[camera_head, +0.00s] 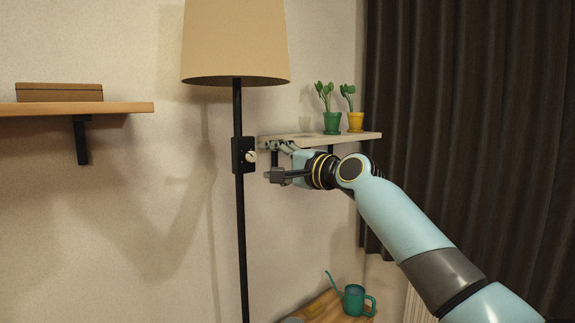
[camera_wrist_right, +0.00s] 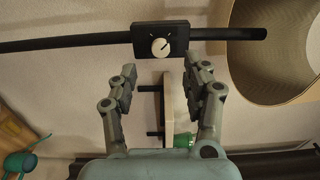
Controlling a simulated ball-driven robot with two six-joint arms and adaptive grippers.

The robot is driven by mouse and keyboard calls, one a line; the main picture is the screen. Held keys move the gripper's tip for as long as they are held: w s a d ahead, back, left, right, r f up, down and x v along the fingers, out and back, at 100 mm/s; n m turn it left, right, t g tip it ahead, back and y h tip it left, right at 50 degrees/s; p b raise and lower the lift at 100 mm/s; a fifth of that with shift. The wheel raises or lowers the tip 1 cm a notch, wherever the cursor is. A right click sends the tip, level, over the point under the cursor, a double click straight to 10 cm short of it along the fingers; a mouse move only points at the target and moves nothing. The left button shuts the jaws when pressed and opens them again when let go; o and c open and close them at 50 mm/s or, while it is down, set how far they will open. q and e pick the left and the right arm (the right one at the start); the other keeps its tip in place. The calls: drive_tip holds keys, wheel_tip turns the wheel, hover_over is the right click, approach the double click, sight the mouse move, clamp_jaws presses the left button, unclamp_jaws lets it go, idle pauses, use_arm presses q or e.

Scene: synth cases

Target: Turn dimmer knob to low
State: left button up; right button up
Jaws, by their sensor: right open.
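The dimmer knob (camera_head: 251,156) is a small pale round knob on a black box (camera_head: 238,154) fixed to the dark pole of a floor lamp. In the right wrist view the knob (camera_wrist_right: 161,47) has a dark pointer line, and small marks show on the box (camera_wrist_right: 174,30) around it. My right gripper (camera_head: 268,160) is open and empty, just right of the knob in the head view. In the right wrist view its fingers (camera_wrist_right: 162,78) are spread either side, with the knob beyond their tips, apart from them. My left gripper is not in view.
The lamp's beige shade (camera_head: 236,45) is above the box. A pale shelf (camera_head: 365,136) with a green pot (camera_head: 332,122) and a yellow pot (camera_head: 355,122) lies behind my right gripper. A wooden shelf (camera_head: 120,107) is at left; a teal watering can (camera_head: 354,300) stands low.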

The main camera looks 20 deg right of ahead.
drive_tip(key=v, duration=0.5)
drive_tip(key=shift+s, duration=0.2)
